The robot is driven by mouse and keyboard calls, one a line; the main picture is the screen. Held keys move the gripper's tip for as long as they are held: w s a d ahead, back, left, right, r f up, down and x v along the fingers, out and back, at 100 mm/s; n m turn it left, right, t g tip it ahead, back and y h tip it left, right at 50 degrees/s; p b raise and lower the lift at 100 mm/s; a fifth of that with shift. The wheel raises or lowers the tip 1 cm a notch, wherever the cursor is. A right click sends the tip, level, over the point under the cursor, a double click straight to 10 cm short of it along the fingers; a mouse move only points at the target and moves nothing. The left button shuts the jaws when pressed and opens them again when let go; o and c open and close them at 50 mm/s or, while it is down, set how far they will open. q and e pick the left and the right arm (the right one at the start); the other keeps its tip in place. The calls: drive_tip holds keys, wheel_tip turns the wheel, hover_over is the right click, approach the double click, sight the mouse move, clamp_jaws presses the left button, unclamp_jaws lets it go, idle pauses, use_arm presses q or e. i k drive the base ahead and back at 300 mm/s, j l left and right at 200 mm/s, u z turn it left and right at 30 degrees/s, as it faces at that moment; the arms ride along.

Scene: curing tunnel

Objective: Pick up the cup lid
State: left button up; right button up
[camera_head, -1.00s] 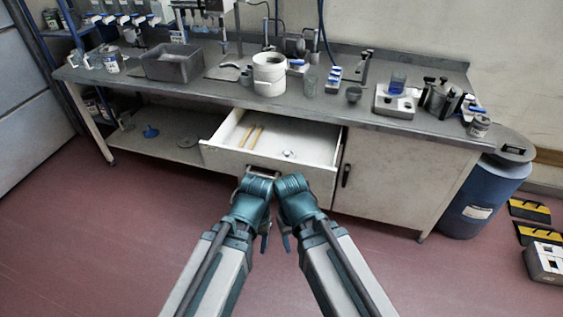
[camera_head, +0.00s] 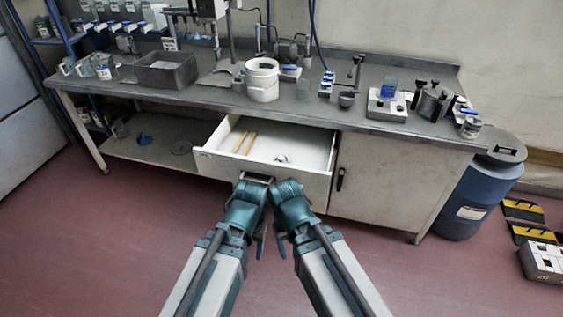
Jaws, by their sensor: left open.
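A small, pale, shiny round piece (camera_head: 282,159) lies in the open drawer (camera_head: 309,147), right of the middle. It may be the cup lid, but it is too small to tell. My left gripper (camera_head: 256,181) is in front of the drawer front, by its handle, and is open with nothing seen in it. Whether it touches the handle is unclear. My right gripper (camera_head: 285,190) is close beside it; its fingers are hidden by the wrist.
Two yellow sticks (camera_head: 245,142) lie in the drawer. The workbench (camera_head: 217,97) above carries a white tub (camera_head: 262,82), a grey bin (camera_head: 165,72) and a scale (camera_head: 388,107). A blue drum (camera_head: 468,205) stands at the right. The red floor around my arms is clear.

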sight(283, 158)
drive_tip(key=i+l+u, duration=0.15)
drive_tip(key=i, duration=0.25)
drive_tip(key=i+l+u, duration=0.2)
drive_tip(key=i, duration=0.25)
drive_tip(key=i+l+u, duration=0.15)
drive_tip(key=i, duration=0.2)
